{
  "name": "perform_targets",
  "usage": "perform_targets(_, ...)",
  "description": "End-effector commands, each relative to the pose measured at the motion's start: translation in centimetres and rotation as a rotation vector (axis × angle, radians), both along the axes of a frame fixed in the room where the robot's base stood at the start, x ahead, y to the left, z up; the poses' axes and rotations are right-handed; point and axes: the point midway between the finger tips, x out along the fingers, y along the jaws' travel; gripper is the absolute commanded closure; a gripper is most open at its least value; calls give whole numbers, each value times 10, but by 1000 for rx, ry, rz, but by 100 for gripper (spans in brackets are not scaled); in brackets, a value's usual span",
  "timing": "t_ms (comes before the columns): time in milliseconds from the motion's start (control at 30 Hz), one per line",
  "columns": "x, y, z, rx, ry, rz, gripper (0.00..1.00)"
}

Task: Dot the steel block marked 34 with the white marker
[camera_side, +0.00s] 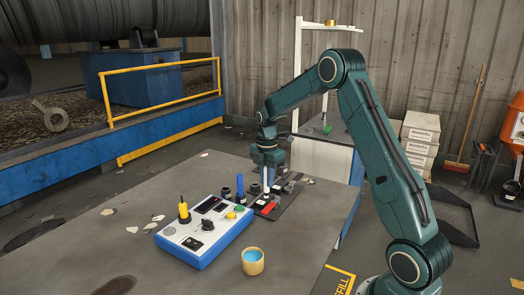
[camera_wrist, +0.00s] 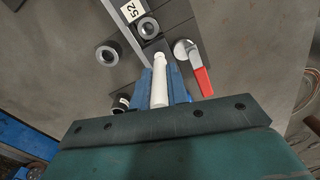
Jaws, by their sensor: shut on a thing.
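My gripper (camera_side: 267,168) is shut on the white marker (camera_wrist: 159,82), which stands between its blue fingers in the wrist view (camera_wrist: 163,88). In the side view the marker (camera_side: 265,185) points down over the table, near the dark mat. No label reading 34 can be read in either view. Whether the marker's tip touches anything cannot be told.
A red-handled metal piece (camera_wrist: 198,70) lies right of the marker; a dark ring (camera_wrist: 108,54) lies left. In the side view, a blue-and-white control box (camera_side: 205,232), a blue marker upright (camera_side: 240,188) and a tan cup (camera_side: 253,261) stand on the table.

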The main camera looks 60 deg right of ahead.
Motion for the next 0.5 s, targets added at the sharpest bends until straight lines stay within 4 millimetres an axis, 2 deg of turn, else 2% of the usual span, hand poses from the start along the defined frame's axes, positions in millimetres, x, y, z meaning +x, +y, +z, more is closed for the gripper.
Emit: perform_targets(500, 1, 0, 31, -2, -5, 0, 100)
